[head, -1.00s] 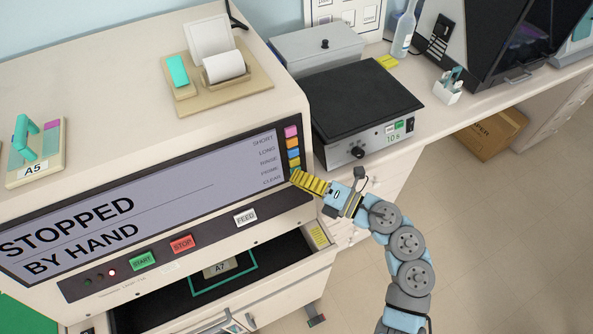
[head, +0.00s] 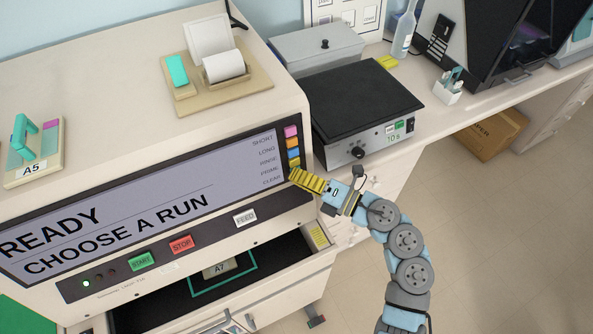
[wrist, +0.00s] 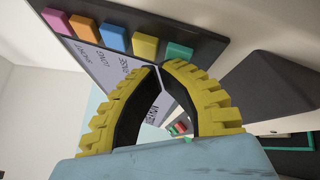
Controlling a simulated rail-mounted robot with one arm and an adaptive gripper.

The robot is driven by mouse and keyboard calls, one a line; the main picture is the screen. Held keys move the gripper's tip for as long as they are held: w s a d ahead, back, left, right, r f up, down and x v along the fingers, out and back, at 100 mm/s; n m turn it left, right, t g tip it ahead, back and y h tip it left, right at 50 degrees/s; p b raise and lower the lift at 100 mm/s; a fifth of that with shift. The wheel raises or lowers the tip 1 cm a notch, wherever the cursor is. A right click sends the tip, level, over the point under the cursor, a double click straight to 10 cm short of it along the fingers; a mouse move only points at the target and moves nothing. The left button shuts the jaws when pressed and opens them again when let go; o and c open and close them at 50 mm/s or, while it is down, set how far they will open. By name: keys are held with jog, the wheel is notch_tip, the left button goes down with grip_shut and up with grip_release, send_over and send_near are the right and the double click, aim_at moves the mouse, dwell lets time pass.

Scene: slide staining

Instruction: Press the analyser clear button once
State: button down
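The analyser (head: 150,205) has a wide screen (head: 110,215) reading "READY / CHOOSE A RUN". Labels SHORT, LONG, RINSE, PRIME and CLEAR run down its right side beside a column of coloured buttons. In the wrist view the teal button (wrist: 179,52) ends the row, past the yellow button (wrist: 145,46); in the head view my gripper hides it, level with the CLEAR label (head: 272,181). My gripper (head: 295,175) has ribbed yellow fingers, tips together and empty, at the lower end of the column. In the wrist view the fingertips (wrist: 161,67) are beside the teal button; contact cannot be told.
Below the screen are the green START (head: 142,261), red STOP (head: 181,244) and white FEED (head: 245,217) buttons. An open drawer (head: 320,236) holds a rack marked A7. A black-topped hotplate (head: 365,105) stands close at right. Open floor lies at lower right.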

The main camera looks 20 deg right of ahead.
jog(key=shift+s, duration=0.1)
jog(key=shift+s+d+r, duration=0.1)
jog(key=shift+s+r, duration=0.1)
jog(key=shift+s, duration=0.4)
jog(key=shift+s, duration=0.1)
jog(key=s, duration=0.1)
jog(key=s+p, duration=0.1)
jog(key=s, duration=0.1)
jog(key=s+r, duration=0.1)
jog(key=shift+s+d+p, duration=0.25)
jog(key=shift+s+p, duration=0.05)
jog(key=shift+s, duration=0.05)
dwell(0.9)
